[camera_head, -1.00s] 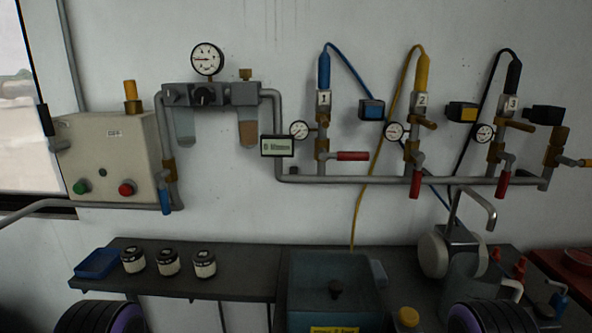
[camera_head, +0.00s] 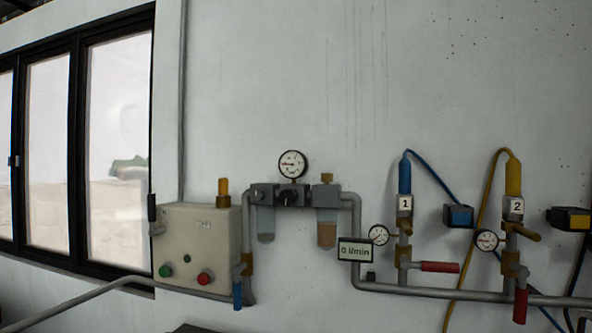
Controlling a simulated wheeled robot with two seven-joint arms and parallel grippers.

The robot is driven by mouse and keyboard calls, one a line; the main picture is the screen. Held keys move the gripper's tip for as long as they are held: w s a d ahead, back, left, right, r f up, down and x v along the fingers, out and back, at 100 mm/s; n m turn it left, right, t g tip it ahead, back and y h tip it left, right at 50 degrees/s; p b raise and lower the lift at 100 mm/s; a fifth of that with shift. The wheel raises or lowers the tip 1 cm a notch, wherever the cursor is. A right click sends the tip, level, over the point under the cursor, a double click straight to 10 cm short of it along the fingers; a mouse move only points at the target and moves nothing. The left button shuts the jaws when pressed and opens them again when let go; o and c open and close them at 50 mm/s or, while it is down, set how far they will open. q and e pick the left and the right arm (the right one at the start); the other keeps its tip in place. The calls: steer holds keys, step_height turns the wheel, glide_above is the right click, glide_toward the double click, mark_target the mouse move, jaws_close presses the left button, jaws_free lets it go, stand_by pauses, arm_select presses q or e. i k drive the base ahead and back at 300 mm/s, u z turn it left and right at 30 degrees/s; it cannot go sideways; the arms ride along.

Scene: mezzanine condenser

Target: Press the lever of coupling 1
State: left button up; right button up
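Coupling 1 (camera_head: 404,205) is on the wall pipe at the right of the view, marked with a white tag "1". A blue hose plug (camera_head: 405,176) stands upright in its top. A short brass part (camera_head: 404,227) shows just below the tag; it may be the coupling's lever, but it is too small to tell its position. Under it, a red valve handle (camera_head: 440,267) points right, along the pipe. Neither of my grippers is in view.
Coupling 2 (camera_head: 515,207) stands to the right, with a yellow hose, brass lever (camera_head: 527,233) and red handle (camera_head: 520,305) pointing down. A gauge (camera_head: 379,235) and a "0 l/min" display (camera_head: 356,250) sit left of coupling 1. A control box (camera_head: 199,248) hangs near the window.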

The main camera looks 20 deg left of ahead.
mark_target(453, 268)
steer(key=z, duration=0.75)
steer(key=k, duration=0.9)
steer(key=u, duration=0.8)
